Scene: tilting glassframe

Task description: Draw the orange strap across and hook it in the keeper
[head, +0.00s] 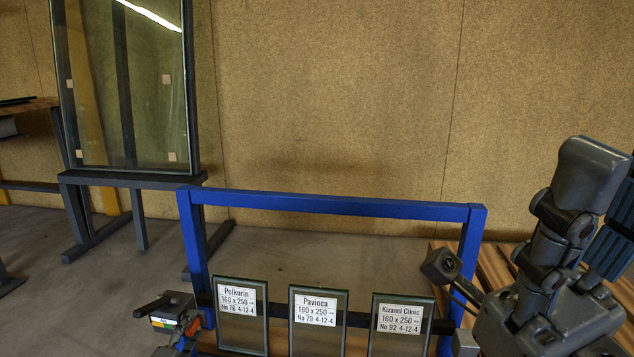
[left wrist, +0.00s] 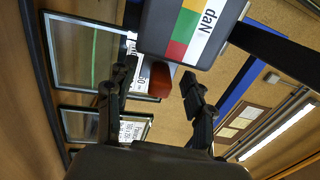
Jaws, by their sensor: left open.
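A dark gauge box (head: 170,303) with a green, orange and red "daN" label stands at the frame's lower left. It also fills the top of the left wrist view (left wrist: 168,12). A small orange-red tab (left wrist: 160,79), likely the strap's end, sticks out below the box. It shows as an orange spot in the head view (head: 193,326). My left gripper (left wrist: 157,89) is open, with its fingertips on either side of the tab and no clear grip on it. In the head view only a small part of it shows at the bottom edge. I cannot make out the keeper.
A blue frame (head: 335,205) holds three labelled glass panes (head: 238,325) in a row. My right arm stands close by its right post. A large glazed panel (head: 130,90) on a dark stand is at the back left. Bare floor lies behind the frame.

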